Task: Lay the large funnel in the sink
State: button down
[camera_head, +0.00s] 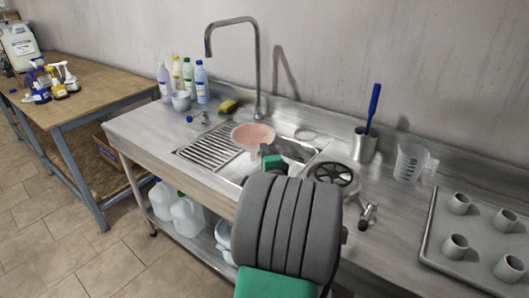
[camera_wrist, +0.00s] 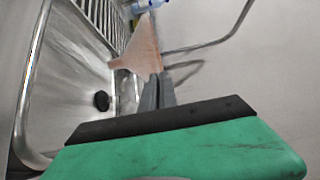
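The large funnel (camera_head: 252,136) is pale pink, with its wide mouth up and tilted toward the head camera. It is over the near-left part of the sink basin (camera_head: 292,150), beside the ribbed drainboard; the head view does not show whether it touches the metal. My gripper (camera_wrist: 160,78) has its grey fingers close together at the funnel's edge, and the funnel (camera_wrist: 142,56) appears pinched between them. The fingertips are hidden behind my wrist in the head view. The wrist view shows the basin floor and black drain (camera_wrist: 101,101) to the left of the fingers.
A tall tap (camera_head: 257,70) rises behind the basin. Bottles (camera_head: 188,80), a bowl (camera_head: 181,101) and a yellow sponge (camera_head: 228,106) stand at the back left. A black strainer wheel (camera_head: 333,174), a cup with a blue brush (camera_head: 364,144), a jug (camera_head: 409,162) and a tray of cups (camera_head: 440,235) lie right.

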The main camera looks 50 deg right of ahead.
notch_tip(320, 180, down, 6)
jog(key=b, duration=0.4)
jog(key=shift+f+b, duration=0.25)
jog(key=shift+b, duration=0.15)
jog(key=c, duration=1.6)
grip_release()
